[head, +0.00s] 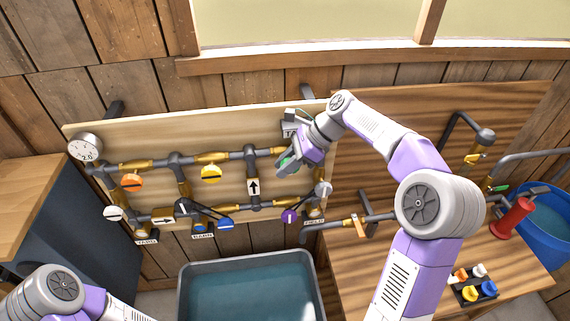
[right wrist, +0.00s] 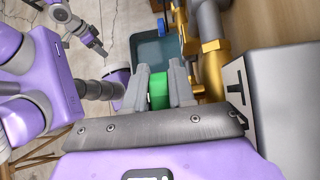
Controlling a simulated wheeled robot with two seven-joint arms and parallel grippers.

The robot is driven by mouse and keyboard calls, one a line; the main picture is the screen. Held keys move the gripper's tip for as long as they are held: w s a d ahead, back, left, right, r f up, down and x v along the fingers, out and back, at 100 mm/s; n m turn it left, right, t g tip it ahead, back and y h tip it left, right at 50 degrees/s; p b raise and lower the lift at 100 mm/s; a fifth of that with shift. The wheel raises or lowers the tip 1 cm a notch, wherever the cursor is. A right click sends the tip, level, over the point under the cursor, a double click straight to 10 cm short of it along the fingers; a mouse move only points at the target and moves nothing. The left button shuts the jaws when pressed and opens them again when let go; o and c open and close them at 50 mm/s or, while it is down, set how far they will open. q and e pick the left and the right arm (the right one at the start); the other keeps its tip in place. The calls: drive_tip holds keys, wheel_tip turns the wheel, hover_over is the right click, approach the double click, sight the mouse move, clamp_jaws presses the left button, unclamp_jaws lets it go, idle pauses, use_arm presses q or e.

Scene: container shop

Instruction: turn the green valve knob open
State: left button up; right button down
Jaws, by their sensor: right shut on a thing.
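The green valve knob (right wrist: 158,90) is between the two grey fingers of my right gripper (right wrist: 166,88) in the right wrist view. The gripper is shut on it. In the head view my right gripper (head: 287,163) is at the upper right of the pipe board (head: 130,135), and only a little green shows there. The fingers hide most of the knob, so its turn angle cannot be read. In the head view my left arm comes in at lower left with its gripper out of frame. A small gripper at the top left of the right wrist view (right wrist: 99,46) appears to be my left one.
Orange (head: 132,181), yellow (head: 211,174), white (head: 113,213), blue (head: 225,223) and purple (head: 290,216) knobs sit along the pipes. A pressure gauge (head: 86,148) is at the left. A water tank (head: 186,272) stands below. A red cylinder (head: 512,218) and blue tub (head: 556,203) are at right.

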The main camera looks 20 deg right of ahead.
drive_tip(key=h, duration=0.1)
drive_tip(key=g+h, duration=0.1)
drive_tip(key=h, duration=0.1)
drive_tip(key=shift+w+a+f, duration=0.1)
drive_tip(key=shift+a, duration=0.1)
drive_tip(key=h, duration=0.3)
drive_tip(key=g+h, duration=0.1)
drive_tip(key=shift+f+h, duration=0.25)
drive_tip(key=shift+h, duration=0.15)
drive_tip(key=h, duration=0.3)
drive_tip(key=g+h, duration=0.1)
drive_tip(key=shift+d+f, duration=0.25)
drive_tip(key=shift+d+f+g+h, duration=0.1)
drive_tip(key=shift+g+h, duration=0.15)
drive_tip(key=shift+h, duration=0.65)
drive_tip(key=shift+d+f+g+h, duration=0.1)
drive_tip(key=shift+g+h, duration=0.15)
drive_tip(key=shift+h, duration=0.65)
drive_tip(key=c, duration=1)
unclamp_jaws()
drive_tip(key=shift+c, duration=0.2)
drive_tip(key=shift+r, duration=0.1)
drive_tip(key=shift+v, duration=3.7)
